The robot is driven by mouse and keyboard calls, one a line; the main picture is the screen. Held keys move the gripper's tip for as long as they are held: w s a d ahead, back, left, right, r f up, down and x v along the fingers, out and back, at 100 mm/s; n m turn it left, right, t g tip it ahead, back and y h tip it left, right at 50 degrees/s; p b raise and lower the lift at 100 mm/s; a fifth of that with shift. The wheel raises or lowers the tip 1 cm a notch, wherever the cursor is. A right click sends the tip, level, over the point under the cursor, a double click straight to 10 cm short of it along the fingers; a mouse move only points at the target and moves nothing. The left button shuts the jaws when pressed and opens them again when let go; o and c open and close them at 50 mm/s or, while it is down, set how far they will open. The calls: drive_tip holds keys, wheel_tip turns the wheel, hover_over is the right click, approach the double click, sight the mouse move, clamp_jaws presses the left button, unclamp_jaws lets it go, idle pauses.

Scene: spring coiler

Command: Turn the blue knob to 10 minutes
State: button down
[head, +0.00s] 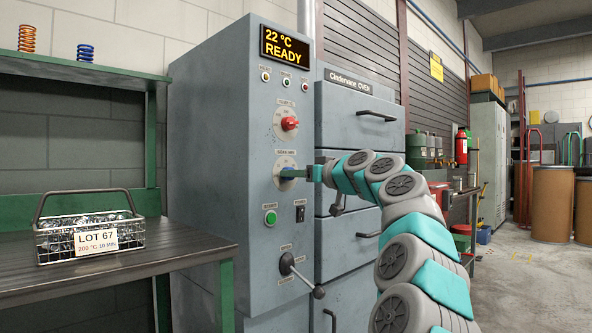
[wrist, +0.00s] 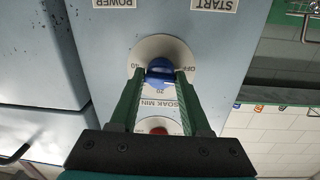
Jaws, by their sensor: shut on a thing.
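The blue knob (wrist: 160,71) sits on a round white dial marked SOAK MIN on the grey oven's control panel. In the wrist view the picture is upside down, and OFF, 20 and 40 are legible around the knob. I cannot tell which mark the knob points to. My gripper (wrist: 159,77) is shut on the blue knob, one green finger on each side. In the head view my gripper (head: 293,173) reaches the dial (head: 285,161) from the right and hides most of the knob.
A red knob (head: 290,123) is above, and the green START button (head: 270,217), power switch (head: 300,213) and a black lever (head: 301,275) are below. The display (head: 285,46) reads 22 °C READY. A wire basket (head: 88,226) labelled LOT 67, 200 °C 10 MIN stands on the left bench.

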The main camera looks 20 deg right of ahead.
drive_tip(key=shift+r+m+g+p, duration=0.2)
drive_tip(key=shift+m+g+p, duration=0.1)
drive_tip(key=shift+m+p, duration=2.8)
drive_tip(key=shift+m, duration=0.3)
drive_tip(key=shift+c, duration=2)
unclamp_jaws()
drive_tip(key=shift+f, duration=0.1)
drive_tip(key=b+v, duration=0.1)
drive_tip(key=v, duration=0.6)
drive_tip(key=shift+s, duration=0.35)
